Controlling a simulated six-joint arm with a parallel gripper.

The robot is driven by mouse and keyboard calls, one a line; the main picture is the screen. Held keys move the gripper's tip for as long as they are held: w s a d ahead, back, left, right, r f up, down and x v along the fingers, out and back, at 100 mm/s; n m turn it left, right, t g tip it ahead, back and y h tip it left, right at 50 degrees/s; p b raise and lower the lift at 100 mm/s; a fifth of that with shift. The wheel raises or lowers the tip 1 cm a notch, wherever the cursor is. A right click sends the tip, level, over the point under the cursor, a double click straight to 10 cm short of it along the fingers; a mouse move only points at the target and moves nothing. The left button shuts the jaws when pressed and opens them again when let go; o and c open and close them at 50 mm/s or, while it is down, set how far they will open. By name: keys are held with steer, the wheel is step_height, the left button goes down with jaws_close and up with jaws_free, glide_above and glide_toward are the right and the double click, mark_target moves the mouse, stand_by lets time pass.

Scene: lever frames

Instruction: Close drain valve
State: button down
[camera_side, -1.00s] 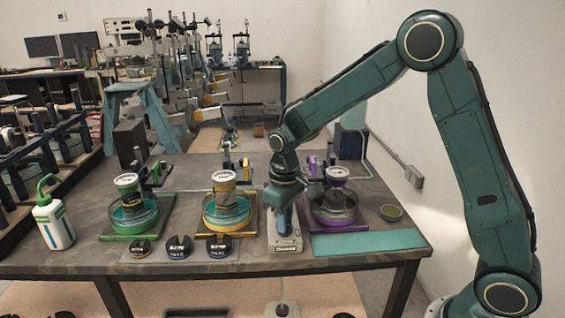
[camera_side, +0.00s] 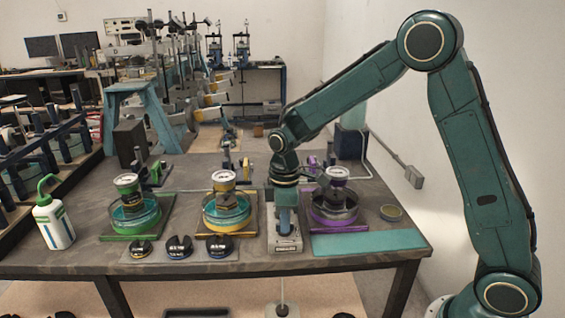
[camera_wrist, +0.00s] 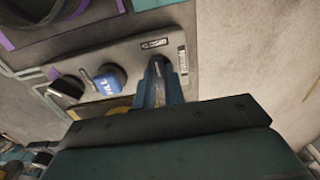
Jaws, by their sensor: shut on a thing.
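A grey valve panel (camera_wrist: 205,70) fills the middle of the wrist view, with two label plates. My gripper (camera_wrist: 158,78) points down at the panel, its blue fingers shut around a small dark valve handle (camera_wrist: 158,68) beside the labels. The fingers hide most of that handle, and I cannot tell how far it is turned. In the side view my gripper (camera_side: 285,222) is low over the panel (camera_side: 287,244), between the yellow and purple stations. I cannot read which label marks the drain.
A blue knob (camera_wrist: 110,80) and a black knob (camera_wrist: 67,90) sit left of my fingers on the panel. Glass dishes with gauges stand on yellow (camera_side: 227,212) and purple (camera_side: 335,208) bases on either side. A teal mat (camera_side: 368,242) lies at the right front.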

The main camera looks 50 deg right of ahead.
steer(key=c, duration=1.5)
jaws_free()
steer(key=shift+r, duration=0.15)
step_height(320, 180, up, 14)
steer(key=shift+f, duration=0.2)
